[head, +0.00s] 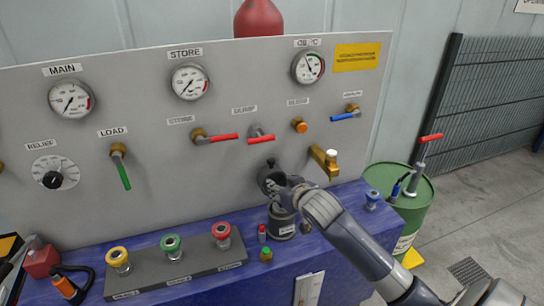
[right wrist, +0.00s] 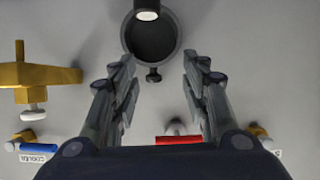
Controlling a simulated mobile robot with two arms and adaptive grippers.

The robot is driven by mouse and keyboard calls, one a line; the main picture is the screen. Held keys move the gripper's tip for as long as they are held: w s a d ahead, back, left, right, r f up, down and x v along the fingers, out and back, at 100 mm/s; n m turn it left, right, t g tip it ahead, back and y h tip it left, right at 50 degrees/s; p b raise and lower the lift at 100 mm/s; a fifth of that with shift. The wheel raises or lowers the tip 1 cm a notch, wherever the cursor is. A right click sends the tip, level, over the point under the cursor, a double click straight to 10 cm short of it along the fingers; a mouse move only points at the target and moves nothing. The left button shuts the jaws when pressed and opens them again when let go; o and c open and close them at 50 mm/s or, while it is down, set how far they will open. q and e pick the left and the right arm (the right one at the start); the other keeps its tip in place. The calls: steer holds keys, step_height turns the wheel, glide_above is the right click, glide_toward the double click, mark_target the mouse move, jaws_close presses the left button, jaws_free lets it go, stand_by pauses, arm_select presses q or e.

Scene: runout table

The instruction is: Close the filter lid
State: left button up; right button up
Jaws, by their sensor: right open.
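The filter housing (head: 283,224) is a dark, labelled cylinder on the blue bench against the grey panel. Its round dark lid (head: 268,174) stands raised in front of the panel, partly hidden by my right gripper (head: 277,187). In the right wrist view the lid (right wrist: 152,42) shows as a dark round cup with a small knob at its lower edge. My right gripper (right wrist: 159,60) is open and empty, its fingers on either side of the lid's knob end, with gaps visible. Whether they touch the lid cannot be told. My left gripper is not in view.
A brass tap (head: 323,160) juts from the panel just right of the lid. Red-handled valves (head: 262,140) sit above it. A small red-capped bottle (head: 262,233) and a green-topped item (head: 266,254) stand beside the housing. A green drum (head: 415,205) stands at right.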

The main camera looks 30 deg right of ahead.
steer(key=t, duration=0.1)
glide_toward(272, 161)
steer(key=shift+p+x, duration=1.45)
steer(key=shift+x, duration=3.25)
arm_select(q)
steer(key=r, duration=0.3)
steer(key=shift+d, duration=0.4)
arm_select(e)
steer(key=shift+r, duration=0.1)
steer(key=shift+c, duration=0.2)
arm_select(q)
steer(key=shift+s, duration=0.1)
arm_select(e)
jaws_close()
